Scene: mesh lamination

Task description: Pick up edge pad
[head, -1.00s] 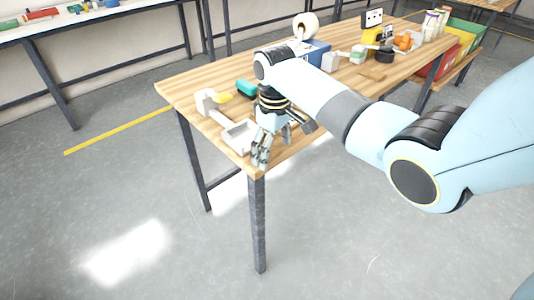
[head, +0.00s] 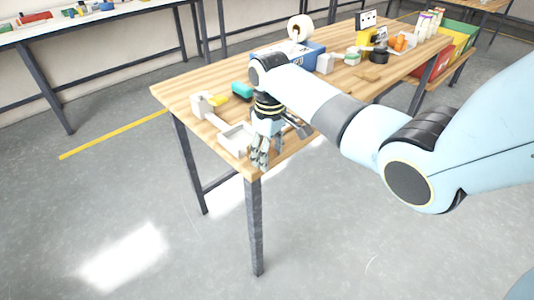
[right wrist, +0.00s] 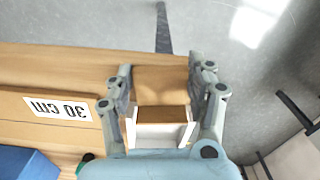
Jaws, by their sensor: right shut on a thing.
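My right gripper (head: 259,154) is low over the near corner of the wooden table, close beside a pale tray-like fixture (head: 234,139). In the right wrist view the gripper (right wrist: 163,80) has its two fingers on either side of a brown block (right wrist: 160,83), which seems to be the edge pad, and is shut on it. A thinner brown strip and white pieces (right wrist: 160,135) show nearer the palm; I cannot tell what they belong to. In the head view the fingers hide the pad. My left gripper is not in view.
A yellow piece (head: 219,100) and a teal block (head: 242,91) lie behind the fixture. A blue box (head: 300,52), a white roll (head: 300,28) and a black round item (head: 378,56) stand farther back. Floor is open in front.

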